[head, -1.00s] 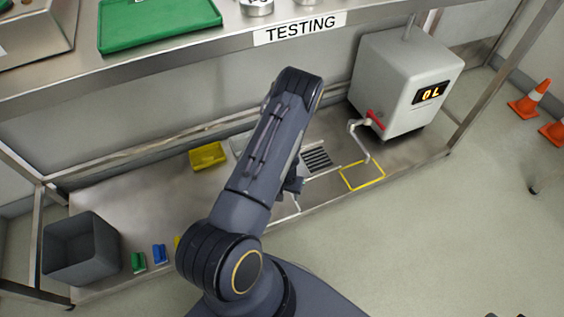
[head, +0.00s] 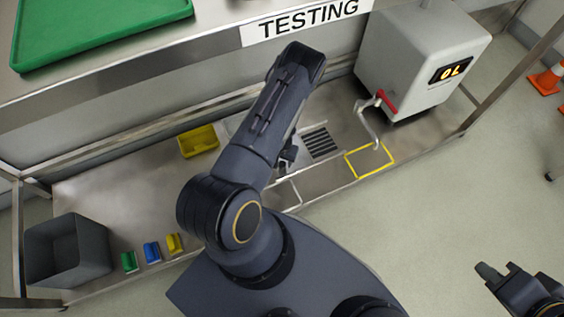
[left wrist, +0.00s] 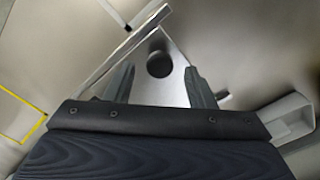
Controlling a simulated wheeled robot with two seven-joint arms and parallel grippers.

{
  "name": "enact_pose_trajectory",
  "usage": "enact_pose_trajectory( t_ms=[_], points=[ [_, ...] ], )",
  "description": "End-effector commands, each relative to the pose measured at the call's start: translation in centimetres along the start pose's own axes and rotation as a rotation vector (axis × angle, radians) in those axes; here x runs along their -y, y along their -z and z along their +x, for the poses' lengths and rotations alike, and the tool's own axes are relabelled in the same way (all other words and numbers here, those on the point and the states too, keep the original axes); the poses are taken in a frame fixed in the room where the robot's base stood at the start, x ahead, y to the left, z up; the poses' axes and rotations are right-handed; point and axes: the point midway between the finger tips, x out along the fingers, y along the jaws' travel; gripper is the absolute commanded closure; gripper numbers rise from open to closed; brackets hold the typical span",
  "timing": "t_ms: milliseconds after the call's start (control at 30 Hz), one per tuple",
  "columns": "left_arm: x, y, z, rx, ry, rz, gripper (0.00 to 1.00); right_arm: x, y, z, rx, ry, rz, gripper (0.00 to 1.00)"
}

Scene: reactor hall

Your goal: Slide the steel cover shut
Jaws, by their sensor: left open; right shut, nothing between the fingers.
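A bright steel plate, which looks like the cover, shows in the left wrist view (left wrist: 160,92), with a round dark knob or hole (left wrist: 159,64) on it. My left gripper (left wrist: 158,85) is open, with one finger on each side of this plate and the dark round spot between and beyond the tips. I cannot tell whether the fingers touch it. In the head view my left gripper (head: 287,158) is over the bench beside a slotted grate (head: 320,142); my arm hides much of the plate area. My right gripper (head: 490,273) is shut and empty, over the floor.
A grey machine (head: 415,60) with a red-handled tap stands at right, by a yellow outlined square (head: 384,165). A yellow tray (head: 199,141), a grey bin (head: 66,250) and small green, blue and yellow pieces are at left. A shelf (head: 215,48) overhangs the bench.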

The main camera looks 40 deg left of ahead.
Motion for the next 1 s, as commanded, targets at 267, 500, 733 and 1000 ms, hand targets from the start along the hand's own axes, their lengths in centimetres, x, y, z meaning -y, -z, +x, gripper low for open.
enact_pose_trajectory(
  t_ms=[267,500,733,1000],
  points=[
    [-0.01,0.01,1.75,0.000,-0.001,0.001,0.50,-0.28,-0.31,0.61,0.000,0.000,0.000,1.00],
    [-0.01,0.01,1.70,0.000,-0.001,0.000,0.57,-0.26,-0.29,0.58,0.000,0.000,0.000,1.00],
    [-0.02,0.01,1.69,0.000,-0.001,0.000,0.87,-0.26,-0.29,0.58,0.000,0.000,0.000,1.00],
    [-0.03,0.01,1.70,0.000,-0.001,0.000,1.00,-0.27,-0.30,0.60,0.000,0.000,0.000,1.00]
  ],
)
